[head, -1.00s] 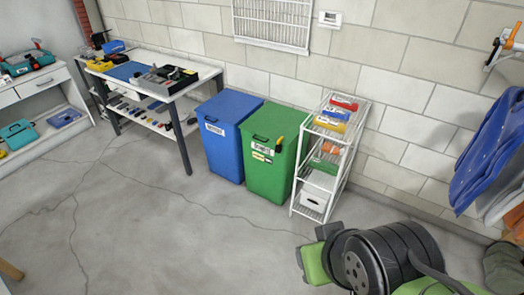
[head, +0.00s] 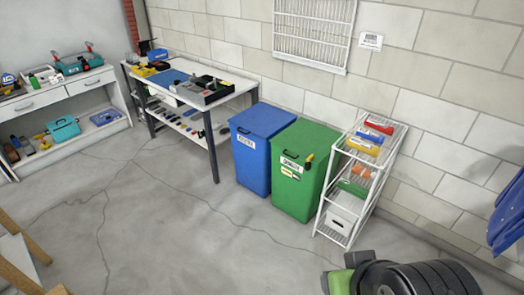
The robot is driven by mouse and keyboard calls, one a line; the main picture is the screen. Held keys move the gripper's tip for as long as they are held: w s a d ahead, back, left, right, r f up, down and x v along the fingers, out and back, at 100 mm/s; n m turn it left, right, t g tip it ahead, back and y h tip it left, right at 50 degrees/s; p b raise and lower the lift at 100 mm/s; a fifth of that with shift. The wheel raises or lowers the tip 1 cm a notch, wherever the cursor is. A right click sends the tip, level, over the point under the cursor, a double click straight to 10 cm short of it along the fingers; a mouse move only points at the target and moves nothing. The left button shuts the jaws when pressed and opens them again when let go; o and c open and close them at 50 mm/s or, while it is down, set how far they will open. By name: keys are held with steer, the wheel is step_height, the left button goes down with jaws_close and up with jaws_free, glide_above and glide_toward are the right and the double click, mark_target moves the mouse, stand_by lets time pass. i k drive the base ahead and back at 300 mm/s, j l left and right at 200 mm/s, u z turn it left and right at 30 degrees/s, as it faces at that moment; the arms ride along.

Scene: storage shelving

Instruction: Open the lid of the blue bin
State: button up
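The blue bin (head: 252,170) stands on the floor near the back wall in the head view, between a workbench and a green bin. Its blue lid (head: 262,120) lies flat and closed on top. A white label (head: 246,142) is on its upper front. My gripper is not in view.
The green bin (head: 297,195) stands close at the blue bin's right, with a white wire shelf (head: 345,238) beyond it. The workbench (head: 213,155) with tools is at its left. A dark ribbed machine (head: 405,278) is at the bottom right. The concrete floor (head: 180,235) in front is open.

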mark_target(263, 120)
steer(key=i+j+u, duration=0.1)
steer(key=i+u, duration=0.35)
steer(key=i, duration=0.2)
steer(key=i+l+u, duration=0.15)
steer(key=i+u, duration=0.3)
steer(key=i, duration=0.2)
steer(key=i+l+u, duration=0.45)
steer(key=i, duration=0.15)
steer(key=i+l+u, duration=0.95)
steer(key=l, duration=0.3)
